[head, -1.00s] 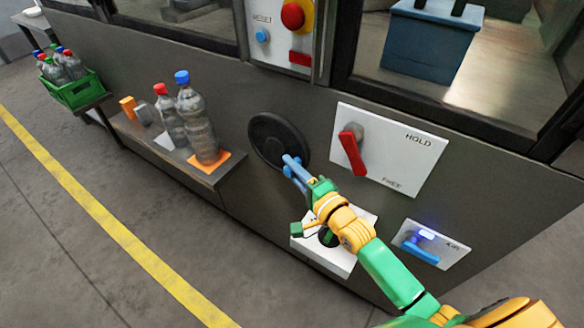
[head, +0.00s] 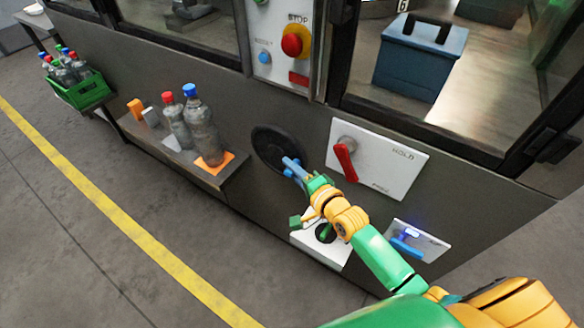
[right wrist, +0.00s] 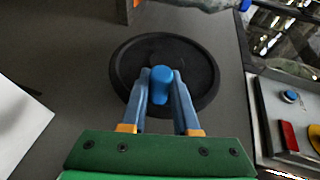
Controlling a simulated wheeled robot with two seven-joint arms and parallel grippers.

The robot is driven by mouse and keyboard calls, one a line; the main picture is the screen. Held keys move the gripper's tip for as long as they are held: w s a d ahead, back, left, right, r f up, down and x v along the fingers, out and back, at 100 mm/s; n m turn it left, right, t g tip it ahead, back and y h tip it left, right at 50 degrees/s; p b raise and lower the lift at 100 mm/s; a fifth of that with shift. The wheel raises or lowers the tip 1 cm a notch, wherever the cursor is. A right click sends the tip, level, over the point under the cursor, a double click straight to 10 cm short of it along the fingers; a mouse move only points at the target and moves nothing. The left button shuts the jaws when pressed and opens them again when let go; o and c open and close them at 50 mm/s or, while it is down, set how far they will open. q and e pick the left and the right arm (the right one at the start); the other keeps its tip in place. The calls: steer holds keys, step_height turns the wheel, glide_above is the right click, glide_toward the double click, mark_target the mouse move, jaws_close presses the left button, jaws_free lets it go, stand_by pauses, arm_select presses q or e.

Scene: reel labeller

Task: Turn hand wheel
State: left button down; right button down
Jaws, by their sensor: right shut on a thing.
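The hand wheel (head: 279,150) is a black disc on the dark grey machine front, left of the HOLD/FREE panel. It also fills the middle of the right wrist view (right wrist: 205,72), where a blue handle (right wrist: 161,84) stands out from it. My right gripper (head: 291,166) is at the wheel's lower right part. In the right wrist view its two blue fingers (right wrist: 161,92) are shut on the handle from both sides. The fingers hide part of the wheel. My left gripper is not in view.
A white panel (head: 400,170) with a red lever (head: 345,162) is right of the wheel. A small blue-lever panel (head: 418,241) sits lower right. A ledge (head: 228,180) with two bottles (head: 203,128) is to the left. A red stop button (head: 296,41) is above.

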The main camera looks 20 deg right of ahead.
steer(key=c, duration=0.7)
jaws_free()
steer(key=shift+f, duration=0.1)
steer(key=shift+o, duration=0.2)
steer(key=shift+f, duration=0.3)
steer(key=v, duration=0.7)
steer(key=shift+p, duration=0.45)
steer(key=shift+a, duration=0.15)
